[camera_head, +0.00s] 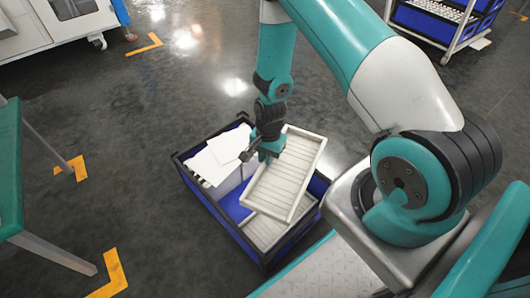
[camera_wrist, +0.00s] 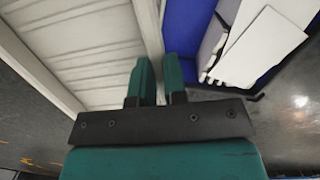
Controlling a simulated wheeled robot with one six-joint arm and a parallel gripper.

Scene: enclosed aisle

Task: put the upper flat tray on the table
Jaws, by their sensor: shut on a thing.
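The upper flat tray (camera_head: 287,178) is cream with a ribbed floor and a raised rim. It sits tilted over the blue crate, above a second similar tray (camera_head: 264,232) that lies inside. My gripper (camera_head: 262,152) is shut on the upper tray's left rim. In the wrist view my gripper's green fingers (camera_wrist: 158,75) pinch the rim of the upper tray (camera_wrist: 85,40), which fills the left side. Whether the upper tray touches the crate is hard to tell. The table (camera_head: 10,170), with a green side and grey legs, is cut off at the left edge.
The blue crate (camera_head: 215,207) stands on the dark floor and also holds white sheets or boxes (camera_head: 222,157) at its left. A cart with blue bins (camera_head: 432,22) stands at the top right. A white machine (camera_head: 65,32) is at the top left. Floor between table and crate is clear.

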